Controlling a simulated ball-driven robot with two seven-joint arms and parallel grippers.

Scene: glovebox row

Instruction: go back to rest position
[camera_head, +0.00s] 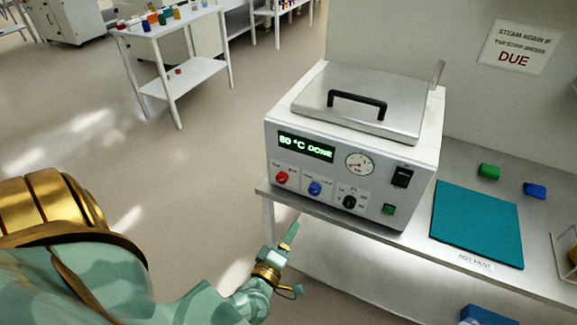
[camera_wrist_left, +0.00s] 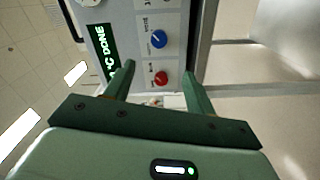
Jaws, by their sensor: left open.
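My left gripper (camera_head: 284,243) is low in the head view, in front of the left front corner of the bench. It is open and empty. In the left wrist view its two fingers (camera_wrist_left: 158,90) stand apart, with the front panel of the bath machine beyond them. The machine (camera_head: 350,145) is a white box with a closed steel lid and black handle. Its display (camera_head: 306,147) reads "80 °C DONE". The red knob (camera_head: 281,177) and blue knob (camera_head: 315,188) are apart from the gripper. My right gripper is not in view.
The bench (camera_head: 415,238) holds a teal mat (camera_head: 477,223), a green block (camera_head: 489,171) and a blue block (camera_head: 535,190). A wire rack (camera_head: 566,250) is at the right edge. A white side table (camera_head: 180,85) stands farther back. Open floor (camera_head: 165,160) lies left of the bench.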

